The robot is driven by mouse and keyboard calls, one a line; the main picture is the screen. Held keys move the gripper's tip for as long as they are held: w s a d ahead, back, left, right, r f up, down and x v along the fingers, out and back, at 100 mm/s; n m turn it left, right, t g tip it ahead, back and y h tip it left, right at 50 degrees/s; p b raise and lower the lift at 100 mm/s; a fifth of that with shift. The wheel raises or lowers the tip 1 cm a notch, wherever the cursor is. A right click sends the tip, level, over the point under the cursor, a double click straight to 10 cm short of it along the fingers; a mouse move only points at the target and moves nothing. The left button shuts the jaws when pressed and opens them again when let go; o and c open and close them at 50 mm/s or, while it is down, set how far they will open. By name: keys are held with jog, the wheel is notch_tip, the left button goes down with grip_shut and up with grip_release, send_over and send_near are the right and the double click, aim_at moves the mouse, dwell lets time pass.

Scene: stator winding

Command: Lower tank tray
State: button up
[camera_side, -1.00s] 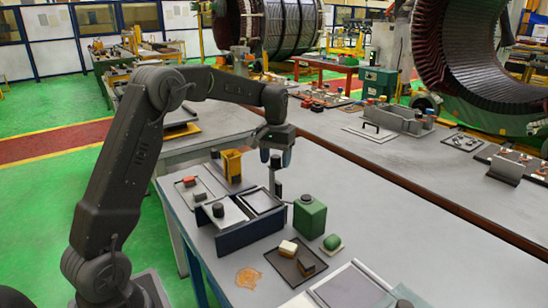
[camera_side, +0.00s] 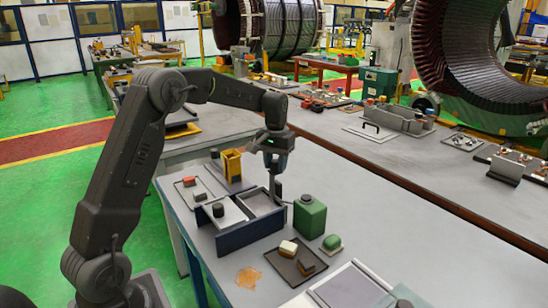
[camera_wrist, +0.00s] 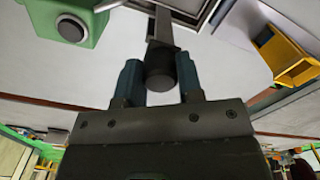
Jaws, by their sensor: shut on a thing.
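The dark blue tank (camera_side: 245,234) stands on the grey bench, with two openings side by side. The tank tray (camera_side: 262,203) sits in the right opening, sunk a little below the rim. Its upright metal handle rises at the tray's right edge. In the wrist view the handle (camera_wrist: 164,28) ends in a black round knob (camera_wrist: 160,68) between my blue fingertips. My gripper (camera_side: 275,170) points down above the tray and is shut on this handle; it also shows in the wrist view (camera_wrist: 160,80). The tray's underside is hidden.
A green canister (camera_side: 309,217) stands close to the right of the tank. A plate with a black knob (camera_side: 218,210) covers the tank's left part. A yellow holder (camera_side: 232,165) stands behind. A dark tray with blocks (camera_side: 296,262) lies in front, right.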

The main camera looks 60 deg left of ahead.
aim_at(276, 172)
jog(key=shift+f, duration=1.65)
jog(key=o, duration=0.7)
jog(key=shift+f, duration=0.1)
jog(key=shift+r, duration=3.05)
jog(key=s+d+r+m+t, duration=0.3)
jog(key=s+d+r, duration=0.6)
jog(key=s+d, duration=0.45)
jog(key=s+d+f+m+t, duration=0.1)
jog(key=s+d, duration=0.1)
jog(key=s, duration=0.2)
jog(key=s+d+f+m, duration=0.1)
jog(key=s+d, duration=0.1)
jog(key=s, duration=0.3)
jog(key=s+d+f+m+t, duration=0.1)
jog(key=s+d, duration=0.2)
jog(key=s, duration=0.2)
jog(key=shift+f+t, duration=0.2)
jog(key=shift+t, duration=0.1)
